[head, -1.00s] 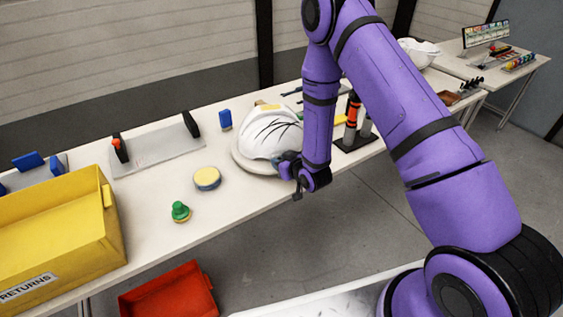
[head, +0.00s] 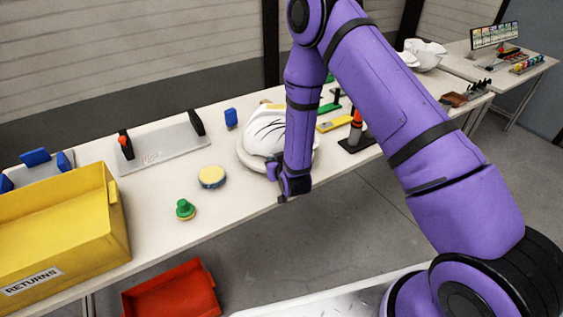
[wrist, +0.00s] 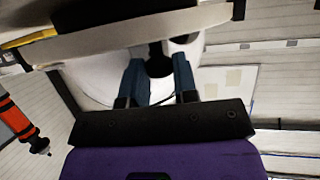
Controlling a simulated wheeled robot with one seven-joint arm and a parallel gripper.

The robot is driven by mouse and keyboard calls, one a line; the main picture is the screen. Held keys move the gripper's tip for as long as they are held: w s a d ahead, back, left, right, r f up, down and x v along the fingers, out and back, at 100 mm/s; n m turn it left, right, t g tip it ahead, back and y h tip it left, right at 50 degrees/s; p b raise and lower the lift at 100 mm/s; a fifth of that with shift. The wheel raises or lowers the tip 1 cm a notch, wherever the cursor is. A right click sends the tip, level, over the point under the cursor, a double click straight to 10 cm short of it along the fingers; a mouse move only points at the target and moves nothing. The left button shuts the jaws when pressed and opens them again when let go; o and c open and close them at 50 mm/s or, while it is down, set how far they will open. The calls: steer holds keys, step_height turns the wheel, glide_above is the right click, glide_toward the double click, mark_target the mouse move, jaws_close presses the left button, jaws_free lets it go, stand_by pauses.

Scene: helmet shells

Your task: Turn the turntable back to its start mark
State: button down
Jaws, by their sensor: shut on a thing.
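The turntable (head: 246,161) is a pale round disc on the long table. A white helmet shell (head: 266,134) with thin black lines sits on it. My gripper (head: 274,168) is low at the turntable's front right edge, partly hidden by my arm. In the wrist view my gripper's blue-grey fingers (wrist: 158,80) are closed around a dark peg-like part (wrist: 158,62) below the pale turntable rim (wrist: 135,33). I cannot make out a start mark.
A yellow and blue round puck (head: 212,177) and a green knob (head: 185,209) lie left of the turntable. A yellow RETURNS bin (head: 65,235) stands further left. A red bin (head: 172,292) is below the table. A dark tool stand (head: 354,143) is to the right.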

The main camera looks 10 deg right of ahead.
steer(key=shift+w+a, duration=0.1)
steer(key=shift+a, duration=0.05)
steer(key=c, duration=1.2)
jaws_free()
steer(key=v, duration=1.1)
steer(key=shift+a, duration=0.2)
